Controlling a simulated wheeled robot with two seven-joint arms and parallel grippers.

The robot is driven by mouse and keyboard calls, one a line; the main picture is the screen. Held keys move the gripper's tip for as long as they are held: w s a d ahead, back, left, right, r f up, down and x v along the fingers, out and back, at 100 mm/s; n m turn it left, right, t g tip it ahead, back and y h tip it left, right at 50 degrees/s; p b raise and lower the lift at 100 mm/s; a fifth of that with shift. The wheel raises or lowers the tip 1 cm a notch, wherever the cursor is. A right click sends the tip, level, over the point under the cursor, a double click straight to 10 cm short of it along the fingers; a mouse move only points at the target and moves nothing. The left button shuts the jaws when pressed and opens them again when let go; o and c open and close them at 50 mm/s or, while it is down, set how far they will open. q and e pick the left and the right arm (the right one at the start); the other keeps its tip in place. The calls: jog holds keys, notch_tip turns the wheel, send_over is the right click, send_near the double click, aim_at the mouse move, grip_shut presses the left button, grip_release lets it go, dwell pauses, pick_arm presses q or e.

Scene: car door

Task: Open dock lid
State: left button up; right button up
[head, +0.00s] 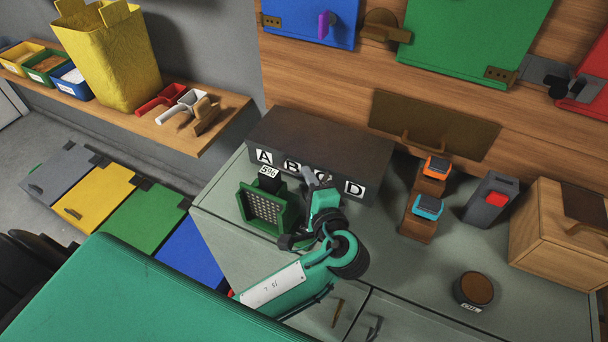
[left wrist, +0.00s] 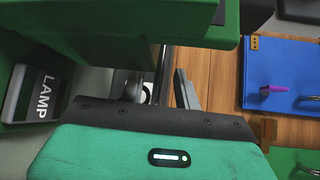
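The dark grey box marked A, B, C, D (head: 335,150) stands at the back of the grey-green counter; I take it to be the dock. Its top looks closed. My left gripper (head: 309,178) is in front of its lettered face, near the C, which my arm partly covers. In the left wrist view, the fingers of my left gripper (left wrist: 160,92) stand apart, with nothing clearly held between them. I cannot tell whether they touch the box. My right gripper is not in view.
A green grid-faced box (head: 265,207) stands just left of my gripper. The counter's (head: 385,265) middle is clear.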

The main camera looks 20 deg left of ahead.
pick_arm(q)
jog(key=shift+x, duration=1.2)
jog(key=shift+f, duration=0.1)
grip_shut()
